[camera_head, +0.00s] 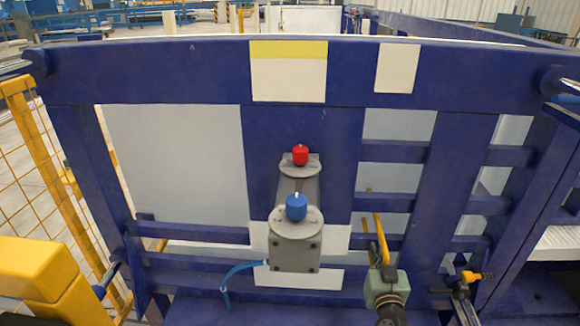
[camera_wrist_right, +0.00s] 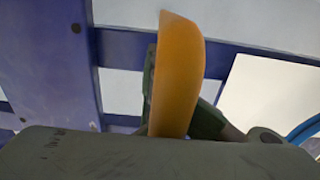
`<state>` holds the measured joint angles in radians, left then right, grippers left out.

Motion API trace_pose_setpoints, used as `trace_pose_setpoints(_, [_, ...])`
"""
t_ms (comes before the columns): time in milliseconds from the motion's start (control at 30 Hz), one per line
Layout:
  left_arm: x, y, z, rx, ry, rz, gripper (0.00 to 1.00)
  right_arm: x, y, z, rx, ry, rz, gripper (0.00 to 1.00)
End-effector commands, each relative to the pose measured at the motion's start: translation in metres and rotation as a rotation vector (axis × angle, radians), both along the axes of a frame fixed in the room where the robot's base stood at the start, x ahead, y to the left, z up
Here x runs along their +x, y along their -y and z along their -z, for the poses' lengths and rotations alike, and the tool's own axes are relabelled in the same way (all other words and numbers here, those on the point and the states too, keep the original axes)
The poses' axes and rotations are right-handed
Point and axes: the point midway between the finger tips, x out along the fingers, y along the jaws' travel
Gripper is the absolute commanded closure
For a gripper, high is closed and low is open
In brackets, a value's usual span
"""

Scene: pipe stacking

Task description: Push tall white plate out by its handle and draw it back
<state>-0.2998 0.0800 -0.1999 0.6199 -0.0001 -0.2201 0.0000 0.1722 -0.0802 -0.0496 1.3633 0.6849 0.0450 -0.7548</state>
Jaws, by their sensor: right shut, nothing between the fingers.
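A large, tall white panel (camera_head: 180,150) shows through the left opening of the blue frame. Smaller white pieces show through the openings on the right. I cannot tell which one the task means, and I make out no clear handle on any. My right gripper (camera_head: 376,220) is in front of the frame, right of the centre column, with its yellow fingers shut and empty and pointing up. I cannot tell whether its tips touch anything. In the right wrist view the orange finger (camera_wrist_right: 178,45) rises before blue bars, with a white panel (camera_wrist_right: 270,95) at right. My left gripper is not in view.
The blue frame (camera_head: 200,72) fills the view. Its centre column carries a grey fixture (camera_head: 295,252) with a red knob (camera_head: 300,155) and a blue knob (camera_head: 296,207). A blue hose (camera_head: 228,278) hangs lower left. A yellow mesh fence (camera_head: 35,150) stands at the left.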

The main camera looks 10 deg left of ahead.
Motion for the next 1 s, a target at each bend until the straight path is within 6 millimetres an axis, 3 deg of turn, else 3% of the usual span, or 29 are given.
trace_pose_setpoints(1000, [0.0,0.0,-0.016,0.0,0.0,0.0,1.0,-0.03,0.001,0.002,-0.002,-0.005,-0.001,1.0])
